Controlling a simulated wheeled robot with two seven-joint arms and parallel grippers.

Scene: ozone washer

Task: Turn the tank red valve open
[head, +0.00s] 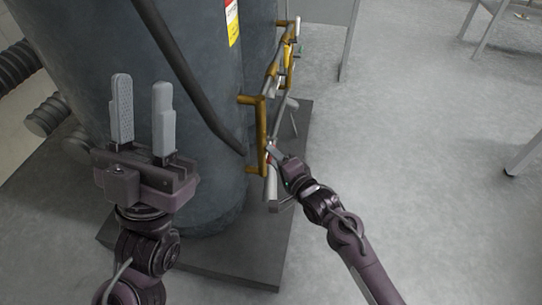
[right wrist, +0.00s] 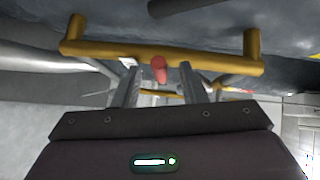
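The grey tank (head: 200,70) stands at the left of the head view, with yellow pipework on its right side. The red valve (right wrist: 159,69) shows in the right wrist view, in front of the yellow pipe (right wrist: 165,55). In the head view it is only a small bit of red, mostly hidden by my right gripper (head: 272,150). The right gripper's fingers (right wrist: 158,85) are apart, one on each side of the red valve, with gaps visible. My left gripper (head: 142,108) is open and empty, raised in front of the tank.
The tank stands on a dark base plate (head: 190,262). A dark hose (head: 190,80) runs down in front of it. Ribbed pipes (head: 18,66) are at the far left. Table legs (head: 525,155) are at the right. The floor (head: 430,150) between is clear.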

